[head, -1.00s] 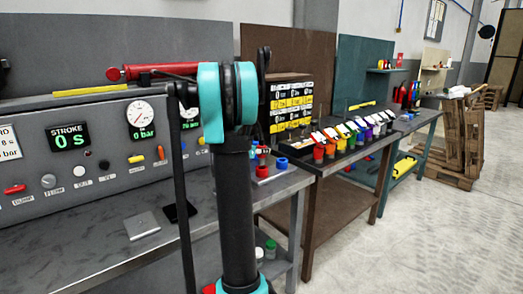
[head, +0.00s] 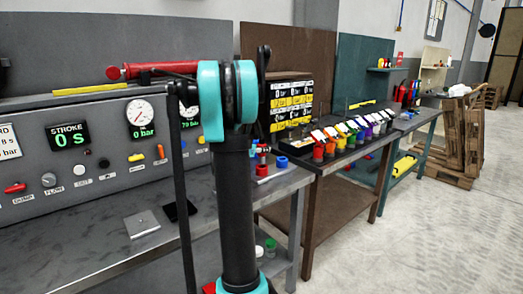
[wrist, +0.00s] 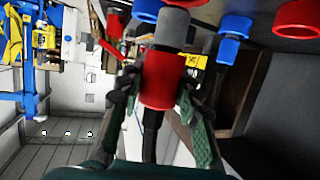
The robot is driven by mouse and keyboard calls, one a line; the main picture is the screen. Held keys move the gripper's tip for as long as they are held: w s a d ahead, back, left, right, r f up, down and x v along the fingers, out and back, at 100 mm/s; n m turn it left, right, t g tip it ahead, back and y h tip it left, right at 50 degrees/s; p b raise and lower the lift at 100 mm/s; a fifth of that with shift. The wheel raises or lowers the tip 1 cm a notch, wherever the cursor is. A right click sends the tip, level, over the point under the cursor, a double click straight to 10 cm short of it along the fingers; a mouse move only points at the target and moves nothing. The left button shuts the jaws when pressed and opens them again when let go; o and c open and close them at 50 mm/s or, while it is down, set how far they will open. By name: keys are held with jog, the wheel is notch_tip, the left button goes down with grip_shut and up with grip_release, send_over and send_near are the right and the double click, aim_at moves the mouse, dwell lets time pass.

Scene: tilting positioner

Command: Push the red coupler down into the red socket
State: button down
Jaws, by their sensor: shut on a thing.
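In the wrist view my gripper (wrist: 160,95) is shut on the red coupler (wrist: 160,80), with a finger on each side of it. A dark hose trails from the coupler's near end. The coupler's grey front end (wrist: 174,28) points to the top of the picture. A red part (wrist: 187,3), which looks like the red socket, shows just beyond the grey end at the top edge. I cannot tell whether the grey end touches it or is inside it. In the head view my arm hides the gripper and most of the coupling area.
Blue couplings (wrist: 234,27) and another red ring (wrist: 298,18) sit close to the right of the held coupler. In the head view the bench (head: 85,240) carries a gauge panel (head: 110,150), a metal plate (head: 141,223) and a dark flat item (head: 180,209).

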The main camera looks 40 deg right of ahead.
aim_at(260, 159)
jog(key=shift+f, duration=2.55)
jog(key=c, duration=1)
grip_release()
jog(key=v, duration=1.2)
